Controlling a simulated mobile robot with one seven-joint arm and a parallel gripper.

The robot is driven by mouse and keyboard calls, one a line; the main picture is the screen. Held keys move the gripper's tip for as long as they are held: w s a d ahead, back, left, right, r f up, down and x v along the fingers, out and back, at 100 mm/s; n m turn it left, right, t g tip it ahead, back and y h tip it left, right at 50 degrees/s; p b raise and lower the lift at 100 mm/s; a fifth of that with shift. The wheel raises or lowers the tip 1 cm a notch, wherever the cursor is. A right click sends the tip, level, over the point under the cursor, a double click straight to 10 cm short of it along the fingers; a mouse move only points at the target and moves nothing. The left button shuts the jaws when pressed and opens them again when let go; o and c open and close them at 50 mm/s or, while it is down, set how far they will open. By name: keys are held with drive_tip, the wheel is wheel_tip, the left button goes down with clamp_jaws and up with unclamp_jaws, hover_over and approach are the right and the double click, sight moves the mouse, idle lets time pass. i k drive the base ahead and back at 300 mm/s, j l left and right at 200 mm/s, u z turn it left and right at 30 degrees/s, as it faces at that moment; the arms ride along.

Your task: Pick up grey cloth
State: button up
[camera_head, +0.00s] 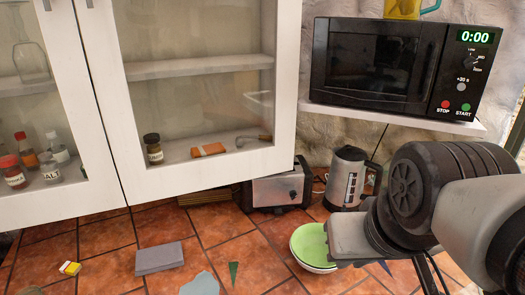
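A grey folded, flat rectangular piece (159,258), which looks like the grey cloth, lies on the tiled counter at the lower left. Its top and front edge are in clear view and nothing touches it. My arm comes in from the right. Its light grey end, seemingly my gripper (347,239), is over the right part of the counter beside the green bowl, well to the right of the grey piece. I cannot make out its fingers or whether it holds anything.
A green bowl (311,246), toaster (279,188) and kettle (347,177) stand to the right. A pale blue-grey flat patch (200,285), a green triangle (233,272) and a small yellow-red item (70,268) lie near the grey piece. The cabinet (205,175) overhangs the counter.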

sight(168, 256)
drive_tip(key=k+u, duration=0.1)
drive_tip(key=u, duration=0.2)
drive_tip(key=k+j+u, duration=0.1)
drive_tip(key=u, duration=0.2)
drive_tip(key=i+j+u, duration=0.35)
drive_tip(key=u, duration=0.15)
